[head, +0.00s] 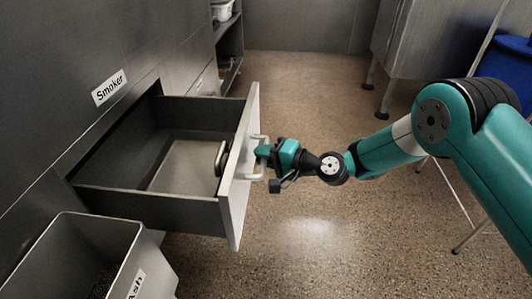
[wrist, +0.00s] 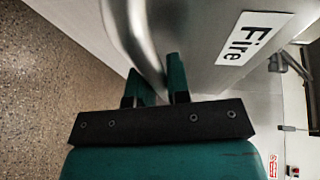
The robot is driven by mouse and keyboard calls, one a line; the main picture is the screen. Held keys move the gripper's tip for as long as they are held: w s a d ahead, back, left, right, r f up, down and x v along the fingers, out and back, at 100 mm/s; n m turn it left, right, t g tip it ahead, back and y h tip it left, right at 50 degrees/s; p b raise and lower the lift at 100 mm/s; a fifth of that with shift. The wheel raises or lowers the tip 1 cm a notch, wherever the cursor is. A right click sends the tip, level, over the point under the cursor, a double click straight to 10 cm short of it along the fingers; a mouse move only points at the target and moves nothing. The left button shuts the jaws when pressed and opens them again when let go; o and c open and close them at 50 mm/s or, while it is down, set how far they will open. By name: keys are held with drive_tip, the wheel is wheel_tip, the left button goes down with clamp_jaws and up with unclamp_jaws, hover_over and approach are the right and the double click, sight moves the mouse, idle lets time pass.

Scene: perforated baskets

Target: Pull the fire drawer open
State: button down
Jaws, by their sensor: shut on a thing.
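The fire drawer (head: 150,204) stands pulled far out of the grey cabinet in the head view, its inside open to view. Its front (head: 237,175) carries a "Fire" label (wrist: 242,38), readable in the wrist view. A metal bar handle (head: 252,176) is on the drawer front and shows blurred in the wrist view (wrist: 140,35). My gripper (head: 264,153) is at the handle from the right, its teal fingers (wrist: 160,85) shut on the bar. A small metal handle-shaped piece (head: 220,158) is inside the drawer near its front.
An open metal bin marked "Ash" (head: 135,283) stands below the drawer at the lower left. A steel unit (head: 415,45) and a blue bin (head: 507,62) stand at the right. Speckled floor (head: 310,90) is clear beyond the drawer.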

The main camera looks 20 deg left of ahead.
drive_tip(key=shift+w, duration=0.15)
drive_tip(key=c, duration=1.1)
unclamp_jaws()
drive_tip(key=shift+d, duration=0.1)
drive_tip(key=p+v, duration=0.5)
drive_tip(key=v, duration=1.2)
drive_tip(key=shift+d+r, duration=0.1)
drive_tip(key=shift+r, duration=0.05)
